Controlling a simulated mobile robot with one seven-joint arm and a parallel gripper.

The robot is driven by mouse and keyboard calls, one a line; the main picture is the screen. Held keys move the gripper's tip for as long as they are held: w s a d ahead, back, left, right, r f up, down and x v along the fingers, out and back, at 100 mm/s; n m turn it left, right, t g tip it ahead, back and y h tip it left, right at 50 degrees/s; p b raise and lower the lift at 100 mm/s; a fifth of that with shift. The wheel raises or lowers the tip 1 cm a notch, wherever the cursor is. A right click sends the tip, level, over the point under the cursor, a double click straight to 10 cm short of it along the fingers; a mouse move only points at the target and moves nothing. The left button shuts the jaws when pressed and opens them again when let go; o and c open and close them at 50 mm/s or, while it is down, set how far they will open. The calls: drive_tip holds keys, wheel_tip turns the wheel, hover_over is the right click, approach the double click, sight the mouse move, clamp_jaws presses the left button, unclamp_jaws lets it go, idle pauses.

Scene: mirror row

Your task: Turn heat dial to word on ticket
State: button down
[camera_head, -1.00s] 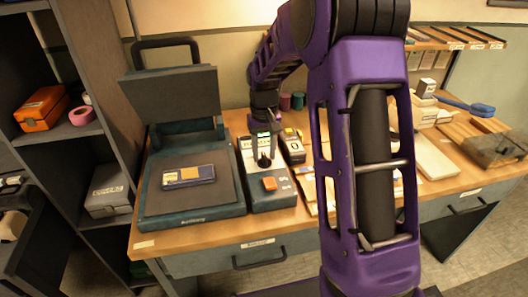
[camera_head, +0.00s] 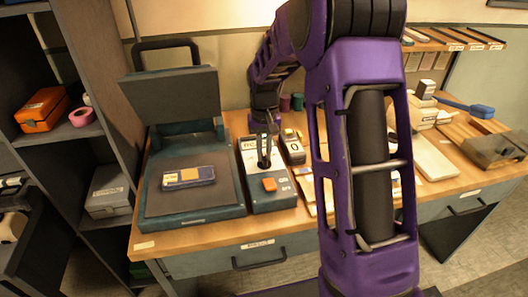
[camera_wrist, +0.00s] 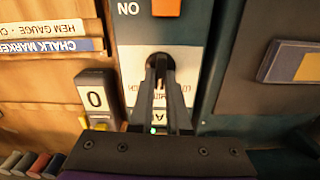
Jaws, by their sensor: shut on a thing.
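The heat dial (camera_wrist: 158,60) is a dark round knob on the white face of a teal control box (camera_head: 274,203). My gripper (camera_wrist: 160,72) points down at the dial in the wrist view, its fingers close together on the dial and hiding part of it. The gripper also shows in the head view (camera_head: 264,158). Printed words around the dial are upside down in the wrist view, partly covered by the fingers and too small to read fully. I cannot make out which word the dial points at, nor surely identify the ticket.
The teal press (camera_head: 190,217) has its lid raised; a blue-and-orange piece (camera_head: 188,177) lies on its bed. An orange switch (camera_head: 269,184) sits on the box front. A block marked 0 (camera_wrist: 95,98) and a chalk marker box (camera_wrist: 52,45) are close beside the box.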

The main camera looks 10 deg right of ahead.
drive_tip(key=m+p, duration=0.1)
drive_tip(key=m, duration=0.3)
drive_tip(key=shift+d+r+m, duration=0.1)
drive_tip(key=shift+r+m, duration=0.05)
drive_tip(key=shift+m, duration=0.15)
drive_tip(key=shift+m+p, duration=0.55)
drive_tip(key=shift+m, duration=1.05)
drive_tip(key=shift+d, duration=0.1)
drive_tip(key=c, duration=0.9)
unclamp_jaws()
wheel_tip(320, 180, up, 17)
drive_tip(key=shift+r+p, duration=0.1)
drive_tip(key=shift+p, duration=1.05)
drive_tip(key=shift+s, duration=0.1)
